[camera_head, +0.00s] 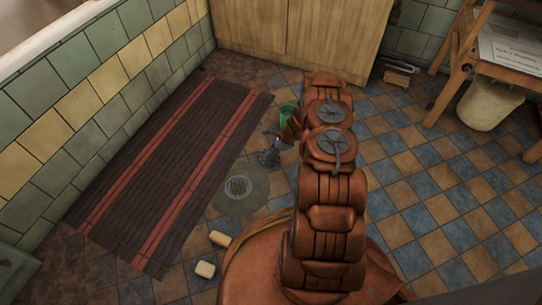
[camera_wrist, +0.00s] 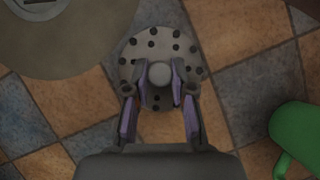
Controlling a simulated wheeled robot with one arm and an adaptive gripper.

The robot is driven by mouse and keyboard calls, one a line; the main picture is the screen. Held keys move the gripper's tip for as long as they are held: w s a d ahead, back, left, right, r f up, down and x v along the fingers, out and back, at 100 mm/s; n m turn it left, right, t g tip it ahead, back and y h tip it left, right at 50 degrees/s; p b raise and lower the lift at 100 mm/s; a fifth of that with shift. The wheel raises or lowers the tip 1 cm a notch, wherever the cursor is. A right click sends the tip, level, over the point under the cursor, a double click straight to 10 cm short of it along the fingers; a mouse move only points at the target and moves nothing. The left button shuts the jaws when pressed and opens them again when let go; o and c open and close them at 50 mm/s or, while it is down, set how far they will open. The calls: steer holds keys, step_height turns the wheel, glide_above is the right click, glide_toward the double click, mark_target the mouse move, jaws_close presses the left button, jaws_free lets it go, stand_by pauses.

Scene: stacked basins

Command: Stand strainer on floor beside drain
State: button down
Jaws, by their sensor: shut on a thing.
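The strainer (camera_wrist: 160,62) is a grey round plate with dark holes and a pale knob in its middle. My gripper (camera_wrist: 160,90) is shut on the knob, one finger on each side. In the head view my gripper (camera_head: 272,143) is low over the tiles with the strainer (camera_head: 267,158) below it, partly hidden by the fingers. I cannot tell whether the strainer touches the floor. The drain (camera_head: 238,187) is a round metal grate in a grey patch, nearer the camera and left of the strainer. The wrist view shows its grey patch (camera_wrist: 85,50) at upper left, apart from the strainer.
A green cup (camera_head: 287,111) stands just beyond my gripper; it also shows in the wrist view (camera_wrist: 297,140). A slatted mat (camera_head: 165,165) lies left of the drain. Two pale blocks (camera_head: 220,239) (camera_head: 205,269) lie nearer. A cream bucket (camera_head: 488,105) stands right; tiles between are clear.

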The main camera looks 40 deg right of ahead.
steer(key=shift+f, duration=0.65)
steer(key=shift+r, duration=0.1)
steer(key=c, duration=1)
jaws_free()
